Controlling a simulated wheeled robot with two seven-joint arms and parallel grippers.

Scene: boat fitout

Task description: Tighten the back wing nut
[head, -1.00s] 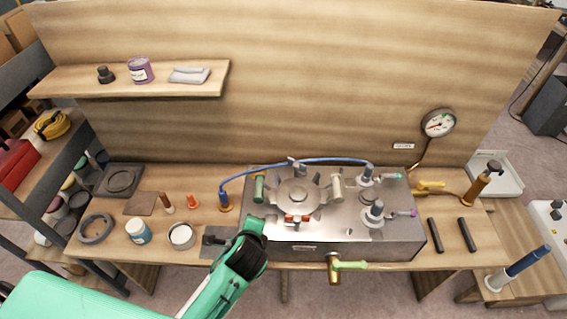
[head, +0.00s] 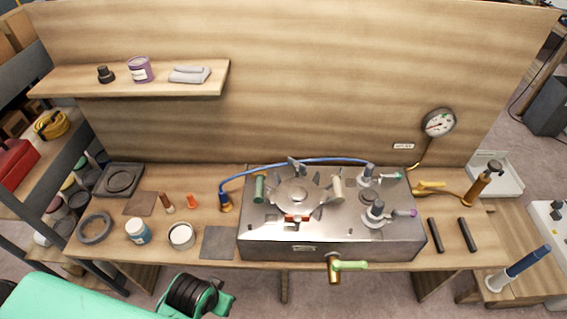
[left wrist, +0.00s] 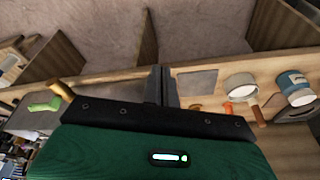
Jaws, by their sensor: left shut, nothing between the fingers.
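A metal box (head: 330,247) stands on the bench with a round lid (head: 299,193) on top. A small grey piece (head: 294,165) at the back rim of the lid looks like the back wing nut; its tightness cannot be told. A red piece (head: 297,218) is at the front rim, a green one (head: 258,189) at the left and a cream one (head: 337,188) at the right. My left gripper (left wrist: 160,85) is shut and empty in the left wrist view, away from the lid. In the head view my left arm is at the bottom left. My right gripper is not visible.
A blue hose (head: 290,162) arches behind the lid. Grey posts (head: 376,211) stand on the box's right side. A brass tap (head: 333,271) with a green handle projects from the front. An open tin (head: 181,236) and blue jar (head: 138,231) stand left, beside a bare grey mat (head: 218,243).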

